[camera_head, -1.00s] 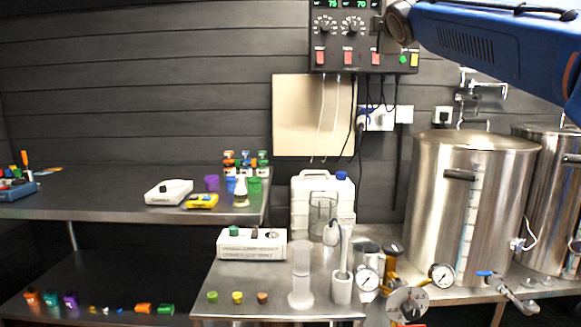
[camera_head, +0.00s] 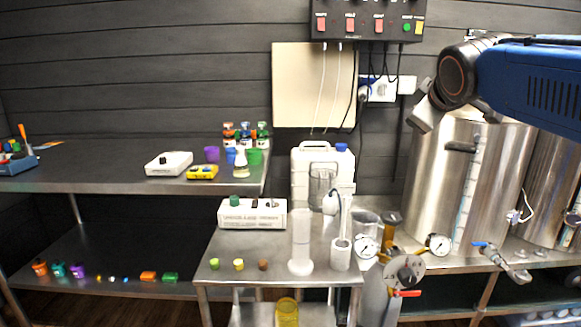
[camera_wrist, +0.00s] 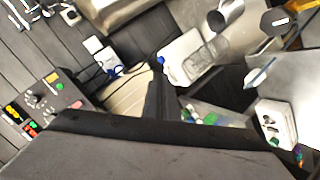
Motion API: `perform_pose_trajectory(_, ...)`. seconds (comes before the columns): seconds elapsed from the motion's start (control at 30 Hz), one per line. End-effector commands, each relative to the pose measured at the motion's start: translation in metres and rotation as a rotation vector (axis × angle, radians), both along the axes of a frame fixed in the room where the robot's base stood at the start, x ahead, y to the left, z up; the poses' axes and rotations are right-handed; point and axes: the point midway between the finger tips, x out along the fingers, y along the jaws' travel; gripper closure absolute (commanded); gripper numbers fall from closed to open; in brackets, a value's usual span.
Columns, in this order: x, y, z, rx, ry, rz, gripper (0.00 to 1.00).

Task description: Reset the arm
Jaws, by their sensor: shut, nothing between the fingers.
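My arm (camera_head: 530,85) reaches in from the upper right of the head view, blue with a dark round joint. Its grey end link hangs in front of the large steel kettle (camera_head: 455,190). My gripper (camera_wrist: 157,85) shows in the wrist view as a dark, narrow shape above the broad grey wrist body. It is shut with nothing in it. Its fingertips are hard to make out, and it is not clearly seen in the head view.
A control box (camera_head: 365,20) hangs on the wall. A shelf (camera_head: 110,181) at left bears small items. Wall space at upper left is clear.

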Motion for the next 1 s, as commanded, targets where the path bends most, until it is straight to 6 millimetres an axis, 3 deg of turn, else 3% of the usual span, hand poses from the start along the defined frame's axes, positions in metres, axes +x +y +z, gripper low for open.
perform_pose_trajectory(0.03,-0.020,-0.003,-0.027,0.050,0.043,-0.029,1.00)
perform_pose_trajectory(0.2,-0.081,-0.009,-0.112,0.218,0.185,-0.138,1.00)
perform_pose_trajectory(0.6,-0.232,-0.004,-0.296,0.549,0.497,-0.431,1.00)
perform_pose_trajectory(0.8,-0.278,0.002,-0.346,0.634,0.584,-0.530,1.00)
perform_pose_trajectory(1.0,-0.288,0.003,-0.357,0.654,0.604,-0.555,1.00)
